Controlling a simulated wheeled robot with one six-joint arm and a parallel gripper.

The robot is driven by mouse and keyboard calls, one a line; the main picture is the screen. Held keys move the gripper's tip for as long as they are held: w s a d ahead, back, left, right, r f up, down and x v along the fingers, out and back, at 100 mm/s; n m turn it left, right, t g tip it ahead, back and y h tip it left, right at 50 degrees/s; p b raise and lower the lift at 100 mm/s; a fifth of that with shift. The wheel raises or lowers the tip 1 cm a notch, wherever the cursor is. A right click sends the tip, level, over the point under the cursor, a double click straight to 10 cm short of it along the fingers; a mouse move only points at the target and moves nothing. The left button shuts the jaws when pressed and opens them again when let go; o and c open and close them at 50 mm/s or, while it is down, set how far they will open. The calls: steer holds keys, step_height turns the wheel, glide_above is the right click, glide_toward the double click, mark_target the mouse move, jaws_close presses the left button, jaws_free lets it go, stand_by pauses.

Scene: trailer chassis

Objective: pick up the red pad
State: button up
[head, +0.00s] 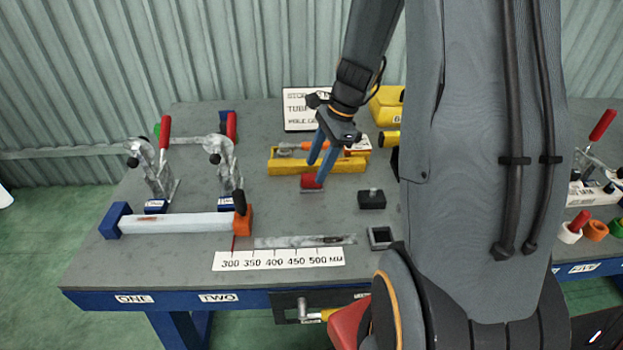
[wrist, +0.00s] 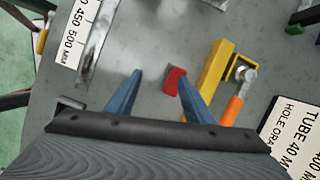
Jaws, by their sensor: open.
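The red pad (head: 308,183) is a small red block lying on the grey bench top, just in front of the yellow tray. In the wrist view the pad (wrist: 172,82) shows beside the tip of the right blue finger, which partly covers its edge. My gripper (head: 316,173) points down over the pad with its two blue fingers apart. In the wrist view the gripper (wrist: 160,75) is open and empty, with the pad nearer the right finger than the left. I cannot tell the exact height of the fingertips above the bench.
A yellow tray (head: 285,166) with an orange-handled tool lies close behind the pad. A black block (head: 371,200) stands to its right. Toggle clamps (head: 160,175) and a white bar (head: 180,223) are to the left. A scale strip (head: 278,261) lies near the front edge.

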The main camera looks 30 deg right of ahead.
mark_target(312, 175)
steer(key=w+d+m, duration=0.1)
steer(key=w+d+f+m, duration=0.1)
steer(key=m, duration=0.1)
steer(key=shift+w+d+f+t+y, duration=0.1)
steer(key=shift+w+d+t+y, duration=0.05)
steer(key=shift+d+t+y, duration=0.15)
steer(key=shift+w+p+x, duration=0.15)
steer(key=shift+p+x, duration=0.45)
steer(key=shift+x, duration=1.15)
steer(key=shift+w+p+x, duration=0.15)
steer(key=shift+p+x, duration=0.4)
steer(key=shift+x, duration=1.2)
steer(key=c, duration=1)
steer(key=shift+o, duration=0.2)
step_height(312, 175, up, 10)
steer(key=shift+r+b, duration=0.15)
steer(key=shift+b, duration=0.7)
